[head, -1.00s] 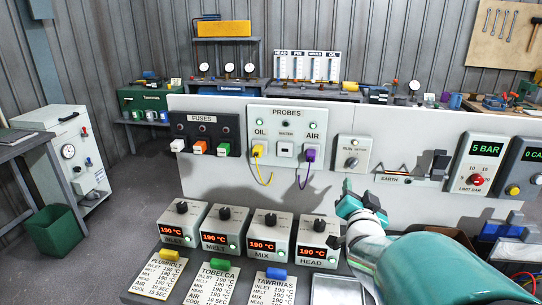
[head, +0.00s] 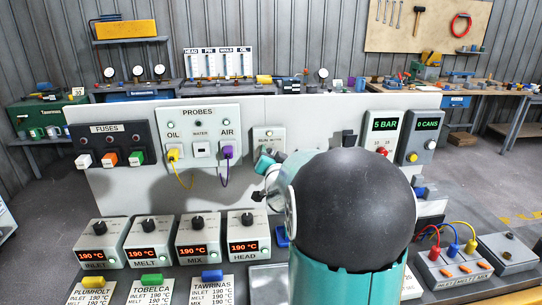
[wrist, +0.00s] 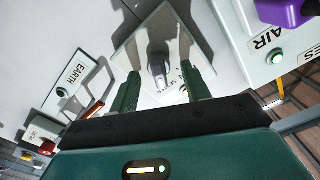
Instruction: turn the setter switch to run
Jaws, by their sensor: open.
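The setter switch is a dark knob on a pale square plate (head: 268,135) on the upright white panel, right of the probes block. My gripper (head: 265,163) is in front of the plate and hides its lower part. In the wrist view the knob (wrist: 159,70) shows between the two green fingers of my gripper (wrist: 160,88). The fingers are apart, one on each side of the knob. I cannot tell whether they touch it. The plate's lettering is partly hidden, and I cannot read which position the knob points to.
Left of the plate is the probes block (head: 197,115) with a purple air plug (head: 227,150) and hanging cables. Below stand several heater boxes (head: 248,240). The pressure box (head: 384,135) and can counter (head: 421,137) are to the right. My arm hides the middle of the bench.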

